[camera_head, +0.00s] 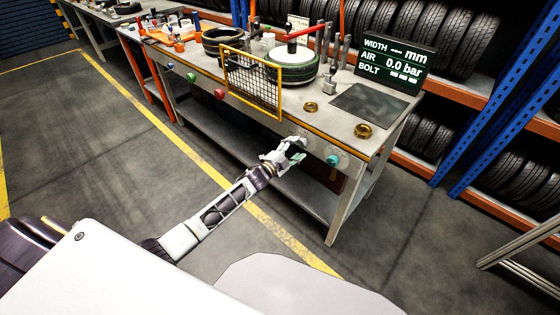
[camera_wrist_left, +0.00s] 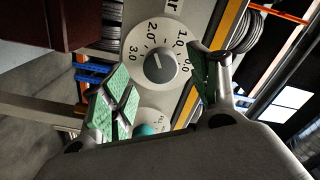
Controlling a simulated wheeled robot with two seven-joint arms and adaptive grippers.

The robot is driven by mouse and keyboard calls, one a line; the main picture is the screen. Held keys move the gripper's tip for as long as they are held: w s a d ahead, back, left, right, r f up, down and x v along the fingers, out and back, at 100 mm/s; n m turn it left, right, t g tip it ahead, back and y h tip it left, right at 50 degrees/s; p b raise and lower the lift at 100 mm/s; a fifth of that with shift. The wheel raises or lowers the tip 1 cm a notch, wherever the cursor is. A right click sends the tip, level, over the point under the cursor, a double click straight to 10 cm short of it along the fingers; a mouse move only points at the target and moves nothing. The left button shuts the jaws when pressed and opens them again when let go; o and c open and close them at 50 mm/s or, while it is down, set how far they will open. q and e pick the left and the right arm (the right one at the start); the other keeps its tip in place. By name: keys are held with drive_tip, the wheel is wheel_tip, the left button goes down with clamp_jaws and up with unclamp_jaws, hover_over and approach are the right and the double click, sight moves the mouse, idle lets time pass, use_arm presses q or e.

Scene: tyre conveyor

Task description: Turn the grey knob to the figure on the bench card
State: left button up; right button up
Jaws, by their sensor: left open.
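The grey knob (camera_wrist_left: 160,66) sits on a white dial marked from 0.0 to 3.0, in the left wrist view. A light mark shows on it, but I cannot read the exact figure. My left gripper (camera_wrist_left: 160,88) is open, with its green-padded fingers on either side of the knob in that view, and I see no contact. In the head view, my left gripper (camera_head: 295,151) is at the bench front and largely hides the dial. A pale card (camera_head: 297,24) stands at the back of the bench, partly covered; its writing is too small to read.
A teal button (camera_head: 332,160) is on the bench front, right of my gripper. A yellow mesh guard (camera_head: 253,84) stands at the bench edge. A dark screen (camera_head: 396,62) reads AIR 0.0 bar. Floor before the bench is clear.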

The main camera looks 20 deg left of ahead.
use_arm(q)
drive_tip(key=v, duration=0.9)
idle(0.3)
idle(0.6)
